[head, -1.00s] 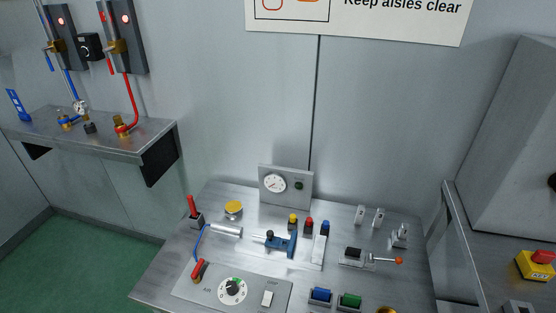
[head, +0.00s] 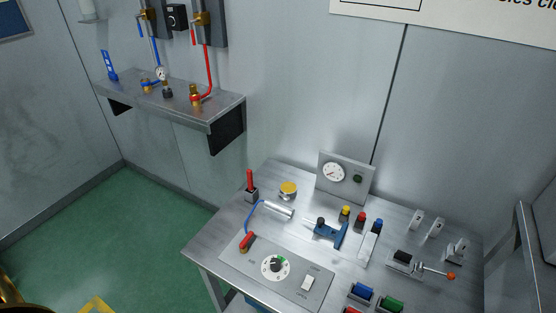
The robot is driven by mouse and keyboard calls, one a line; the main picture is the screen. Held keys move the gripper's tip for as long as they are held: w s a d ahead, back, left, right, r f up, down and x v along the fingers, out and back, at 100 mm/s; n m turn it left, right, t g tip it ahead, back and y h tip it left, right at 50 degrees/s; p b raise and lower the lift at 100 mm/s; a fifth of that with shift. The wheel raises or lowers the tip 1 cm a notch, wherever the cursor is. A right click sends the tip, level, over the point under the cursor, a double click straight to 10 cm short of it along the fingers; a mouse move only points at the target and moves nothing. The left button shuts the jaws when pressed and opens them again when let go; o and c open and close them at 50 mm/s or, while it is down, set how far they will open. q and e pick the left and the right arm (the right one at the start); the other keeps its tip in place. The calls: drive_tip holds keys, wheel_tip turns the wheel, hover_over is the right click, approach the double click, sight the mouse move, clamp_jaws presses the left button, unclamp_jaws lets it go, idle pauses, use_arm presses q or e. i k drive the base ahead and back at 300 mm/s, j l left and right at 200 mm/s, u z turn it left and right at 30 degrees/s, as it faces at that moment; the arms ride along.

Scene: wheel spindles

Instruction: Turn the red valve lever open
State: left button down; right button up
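A red lever (head: 194,37) hangs down beside the brass valve (head: 202,18) on the right-hand grey wall plate, at the top of the head view. A red hose (head: 208,65) runs down from that valve to a brass fitting (head: 195,92) on the wall shelf. A blue lever (head: 140,28) hangs from the valve to its left. On the bench, a red-handled lever (head: 247,241) lies tilted on the panel, and another red lever (head: 250,180) stands upright in a small block.
The steel wall shelf (head: 225,113) juts out above the green floor (head: 95,215). The steel bench (head: 210,252) carries a dial gauge (head: 334,172), a blue clamp (head: 328,233), coloured buttons and switches. Open floor lies left of the bench. A blue spanner-like tool (head: 110,66) stands on the shelf.

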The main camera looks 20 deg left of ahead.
sight(243, 248)
drive_tip(key=u, duration=1.1)
